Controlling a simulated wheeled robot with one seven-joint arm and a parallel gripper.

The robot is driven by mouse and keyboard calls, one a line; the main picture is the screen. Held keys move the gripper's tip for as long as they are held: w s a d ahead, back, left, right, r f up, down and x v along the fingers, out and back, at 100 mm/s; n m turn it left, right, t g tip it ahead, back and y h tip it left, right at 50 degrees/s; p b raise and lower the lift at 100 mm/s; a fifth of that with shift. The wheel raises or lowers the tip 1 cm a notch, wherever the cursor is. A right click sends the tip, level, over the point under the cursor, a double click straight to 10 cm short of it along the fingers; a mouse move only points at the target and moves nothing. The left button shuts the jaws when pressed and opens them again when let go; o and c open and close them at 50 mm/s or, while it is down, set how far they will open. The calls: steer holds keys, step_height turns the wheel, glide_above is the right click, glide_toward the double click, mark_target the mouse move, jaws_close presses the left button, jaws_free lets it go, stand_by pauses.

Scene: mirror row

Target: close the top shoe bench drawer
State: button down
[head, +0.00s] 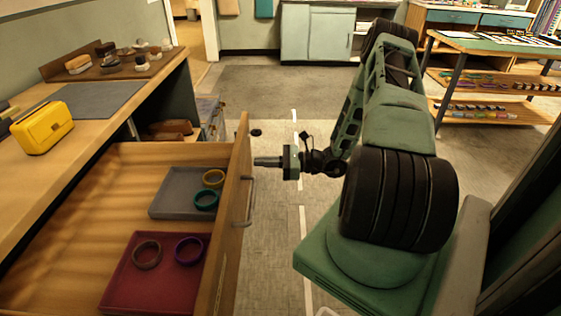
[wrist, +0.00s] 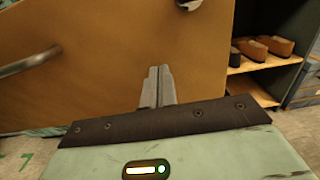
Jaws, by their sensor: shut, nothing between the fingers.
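The open drawer (head: 140,165) sticks out from the wooden bench at the left of the head view. Its front panel (head: 236,230) faces right and carries a metal bar handle (head: 248,200). In the wrist view the drawer front (wrist: 110,60) fills the upper left, with the handle (wrist: 30,58) at its left edge. My gripper (head: 258,162) is shut and empty, just right of the panel's far end, beyond the handle. In the wrist view its fingers (wrist: 158,88) point at the panel. I cannot tell whether the tips touch it.
The drawer holds a grey tray (head: 165,207) and a dark red tray (head: 125,285), with rings in both. A yellow case (head: 43,127) stands on the bench top. Brown shoes (wrist: 255,45) sit on a shelf beyond the drawer. Open floor (head: 270,250) lies right of the drawer.

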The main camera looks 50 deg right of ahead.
steer(key=shift+x, duration=0.8)
steer(key=shift+w+a, duration=0.1)
steer(key=p+x, duration=0.1)
steer(key=x, duration=3.3)
steer(key=shift+w+a, duration=0.15)
steer(key=shift+a, duration=0.05)
steer(key=shift+w+a, duration=0.15)
steer(key=shift+w, duration=0.1)
steer(key=shift+w+a+r, duration=0.15)
steer(key=shift+r, duration=0.05)
steer(key=shift+r, duration=0.1)
